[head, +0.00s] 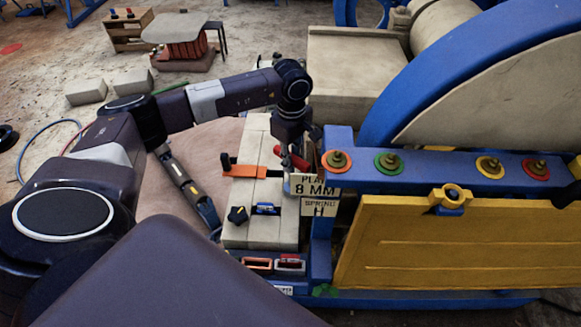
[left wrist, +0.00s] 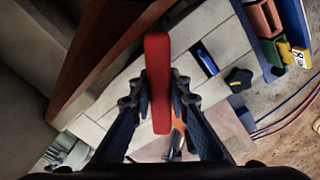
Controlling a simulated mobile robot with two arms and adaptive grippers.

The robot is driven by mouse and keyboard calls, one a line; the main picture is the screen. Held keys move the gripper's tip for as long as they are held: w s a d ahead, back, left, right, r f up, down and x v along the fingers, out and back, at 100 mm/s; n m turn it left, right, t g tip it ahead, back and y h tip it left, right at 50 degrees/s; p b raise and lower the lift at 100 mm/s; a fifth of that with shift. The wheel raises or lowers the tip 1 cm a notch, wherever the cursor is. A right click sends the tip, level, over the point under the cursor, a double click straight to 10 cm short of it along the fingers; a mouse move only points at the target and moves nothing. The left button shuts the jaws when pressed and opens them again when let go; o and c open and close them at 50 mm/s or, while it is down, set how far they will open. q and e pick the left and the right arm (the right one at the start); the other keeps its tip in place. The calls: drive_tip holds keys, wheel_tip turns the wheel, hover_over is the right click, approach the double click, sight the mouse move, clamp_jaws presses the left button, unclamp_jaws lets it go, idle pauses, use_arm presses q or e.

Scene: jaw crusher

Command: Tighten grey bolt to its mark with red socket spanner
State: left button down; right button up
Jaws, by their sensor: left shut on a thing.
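My left gripper (head: 292,146) is shut on the red socket spanner (head: 295,160), above the pale block deck beside the blue frame. In the left wrist view the spanner's red bar (left wrist: 158,85) stands between the two dark fingers of the left gripper (left wrist: 160,98). The spanner's socket end cannot be made out. I cannot pick out the grey bolt or its mark for sure. A grey round fitting (left wrist: 66,152) shows at lower left of the left wrist view; what it is cannot be told. My right gripper is not clearly in view.
A blue beam (head: 440,172) carries several bolts on coloured washers, including a green one (head: 388,163). White signs (head: 317,187) hang close to the gripper. An orange clamp (head: 240,168), a black knob (head: 238,215) and a blue piece (head: 265,209) sit on the deck.

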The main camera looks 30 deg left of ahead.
use_arm(q)
drive_tip(key=shift+m+b, duration=1.2)
drive_tip(key=shift+m, duration=0.7)
drive_tip(key=shift+m+b, duration=0.55)
drive_tip(key=shift+m, duration=0.45)
drive_tip(key=shift+m, duration=0.3)
drive_tip(key=shift+m+b, duration=0.9)
drive_tip(key=shift+m, duration=0.5)
drive_tip(key=shift+m+b, duration=0.55)
drive_tip(key=shift+m, duration=0.85)
